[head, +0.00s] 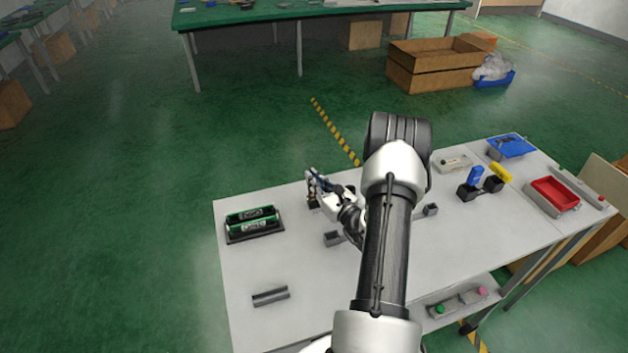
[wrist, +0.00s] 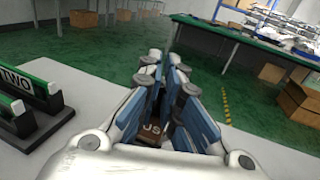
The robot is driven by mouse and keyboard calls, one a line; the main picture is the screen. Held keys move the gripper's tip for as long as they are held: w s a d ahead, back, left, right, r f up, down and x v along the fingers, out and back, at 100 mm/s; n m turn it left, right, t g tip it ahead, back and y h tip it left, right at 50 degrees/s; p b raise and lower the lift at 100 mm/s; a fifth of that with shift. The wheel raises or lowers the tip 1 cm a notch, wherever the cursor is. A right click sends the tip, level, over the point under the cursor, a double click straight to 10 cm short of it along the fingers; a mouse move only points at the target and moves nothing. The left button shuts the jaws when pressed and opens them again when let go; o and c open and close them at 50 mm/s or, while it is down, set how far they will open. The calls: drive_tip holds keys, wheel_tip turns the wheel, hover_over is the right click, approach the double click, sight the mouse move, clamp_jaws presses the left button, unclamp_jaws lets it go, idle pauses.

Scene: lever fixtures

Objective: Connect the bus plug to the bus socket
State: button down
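My gripper (head: 318,184) is low over the left part of the table, near its back edge. In the wrist view its two blue-padded fingers (wrist: 165,62) stand a small gap apart at the tips. A brown block (wrist: 153,130) with the letters "US" showing is seen between the fingers; the left finger hides the rest of its label. In the head view a small dark thing (head: 312,203) is just below the fingers. I cannot tell whether the fingers touch the block, or whether it is the bus plug or the bus socket.
A black rack with green parts (head: 252,222), one marked "TWO" in the wrist view (wrist: 18,80), stands left of my gripper. Grey blocks (head: 333,239) and a grey channel (head: 270,296) are nearer. A red tray (head: 554,194) is far right. The front-left table is mostly clear.

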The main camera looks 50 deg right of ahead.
drive_tip(key=shift+f, duration=0.35)
drive_tip(key=c, duration=1.7)
unclamp_jaws()
drive_tip(key=v, duration=1.2)
drive_tip(key=shift+r, duration=0.1)
